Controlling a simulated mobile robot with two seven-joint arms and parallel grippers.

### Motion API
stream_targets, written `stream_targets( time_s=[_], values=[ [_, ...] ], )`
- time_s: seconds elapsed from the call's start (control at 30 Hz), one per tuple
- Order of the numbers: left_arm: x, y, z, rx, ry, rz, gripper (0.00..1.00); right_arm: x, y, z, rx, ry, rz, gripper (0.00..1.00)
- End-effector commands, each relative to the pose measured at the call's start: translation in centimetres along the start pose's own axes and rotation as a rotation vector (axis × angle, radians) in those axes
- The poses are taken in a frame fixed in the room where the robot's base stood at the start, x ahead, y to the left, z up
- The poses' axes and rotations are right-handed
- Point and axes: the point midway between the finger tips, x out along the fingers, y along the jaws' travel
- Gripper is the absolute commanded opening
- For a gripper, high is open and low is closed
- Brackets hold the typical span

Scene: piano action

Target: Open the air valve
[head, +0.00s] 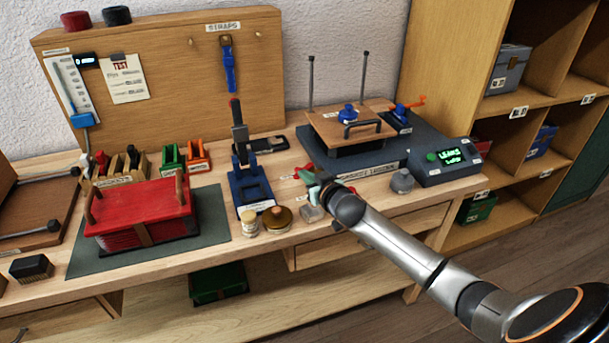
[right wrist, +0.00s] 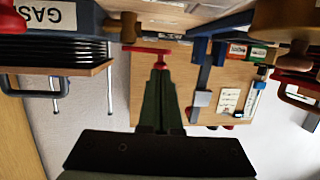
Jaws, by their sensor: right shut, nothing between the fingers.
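My right gripper (head: 314,182) reaches in from the lower right to the bench's front edge, just left of the press unit labelled as a gasket station (head: 345,174). Its dark fingers (right wrist: 160,75) are together and empty in the right wrist view. A small red handle (head: 305,173) shows at the fingertips; in the right wrist view the red handle (right wrist: 147,50) lies crosswise at the tips. I cannot tell if they touch. An orange-red lever on a blue body (head: 408,106) stands at the unit's back right. I cannot tell for certain which is the air valve. My left gripper is out of view.
A control box (head: 448,160) with a green lit display reading "LEAKS" stands right of the unit. A grey weight (head: 402,181) and small round tins (head: 277,219) are near my gripper. A blue stand (head: 249,185) and red bellows (head: 140,212) lie left.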

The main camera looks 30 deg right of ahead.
Motion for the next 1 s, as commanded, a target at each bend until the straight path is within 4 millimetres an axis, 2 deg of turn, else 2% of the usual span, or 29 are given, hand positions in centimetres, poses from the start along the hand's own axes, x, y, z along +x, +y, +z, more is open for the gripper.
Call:
stream_targets(
  time_s=[0.2,1.0],
  values=[
    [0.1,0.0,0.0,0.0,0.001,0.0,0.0,1.1,0.0,0.0,0.0,-0.001,0.001,0.0],
    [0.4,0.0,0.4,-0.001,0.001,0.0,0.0,1.5,-0.5,0.0,0.017,0.0,0.056,0.0]
  ],
)
